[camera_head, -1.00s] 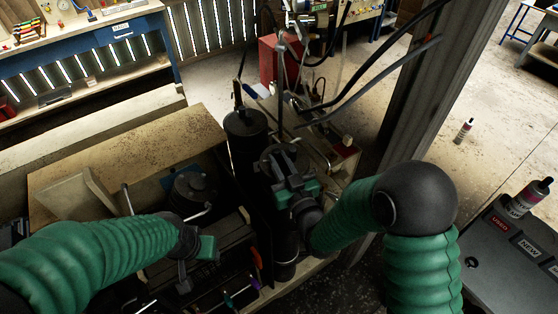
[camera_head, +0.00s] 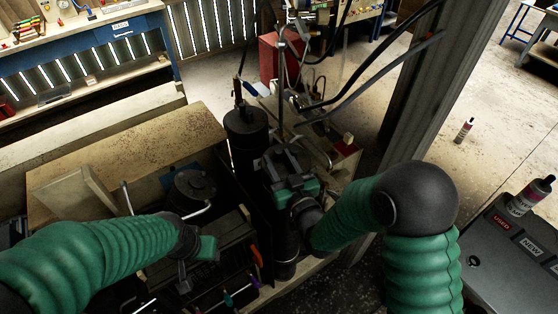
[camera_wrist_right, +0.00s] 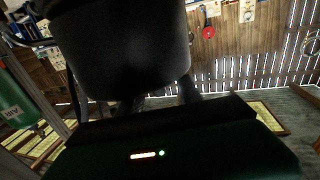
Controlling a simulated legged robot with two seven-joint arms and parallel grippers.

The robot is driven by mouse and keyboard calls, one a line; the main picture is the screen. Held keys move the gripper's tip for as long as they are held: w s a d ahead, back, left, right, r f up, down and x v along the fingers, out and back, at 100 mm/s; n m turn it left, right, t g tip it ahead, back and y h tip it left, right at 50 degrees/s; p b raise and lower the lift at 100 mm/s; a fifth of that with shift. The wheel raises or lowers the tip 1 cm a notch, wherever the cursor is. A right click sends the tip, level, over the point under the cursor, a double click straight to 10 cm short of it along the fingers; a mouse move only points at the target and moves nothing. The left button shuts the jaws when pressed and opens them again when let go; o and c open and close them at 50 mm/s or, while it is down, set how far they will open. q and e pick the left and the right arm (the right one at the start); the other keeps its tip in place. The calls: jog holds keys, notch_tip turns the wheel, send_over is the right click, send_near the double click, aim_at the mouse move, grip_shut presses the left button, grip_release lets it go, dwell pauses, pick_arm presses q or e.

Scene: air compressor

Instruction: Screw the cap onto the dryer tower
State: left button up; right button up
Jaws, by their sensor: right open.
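Two dark dryer towers stand side by side at the centre of the head view. The left tower (camera_head: 246,130) shows its dark top. The right tower (camera_head: 286,245) is largely covered by my right gripper (camera_head: 283,160), which sits over its top with its jaws open. In the right wrist view a large black round body (camera_wrist_right: 125,50) fills the space just past the gripper. I cannot tell whether it is the cap or the tower top, or whether a cap is seated. My left gripper (camera_head: 195,265) hangs at lower left over a dark tray; its jaws are unclear.
A black round housing (camera_head: 192,188) with a bent handle is left of the towers. Hoses and a red box (camera_head: 283,58) are behind. A steel post (camera_head: 410,110) rises at right.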

jog(key=v, duration=0.1)
jog(key=b+v, duration=0.1)
jog(key=v, duration=0.2)
jog(key=shift+s+d+f, duration=0.25)
jog(key=shift+s, duration=0.05)
jog(key=s+p, duration=0.1)
jog(key=s, duration=0.1)
pick_arm(q)
jog(key=w+p+v, duration=0.1)
jog(key=p+v, duration=0.7)
jog(key=shift+w+r, duration=0.15)
jog(key=shift+w, duration=0.25)
pick_arm(e)
send_near(279, 160)
jog(key=v, duration=0.2)
jog(key=shift+s+r, duration=0.2)
jog(key=shift+s, duration=0.2)
pick_arm(q)
jog(key=shift+c, duration=1.3)
pick_arm(e)
jog(key=shift+w, duration=0.1)
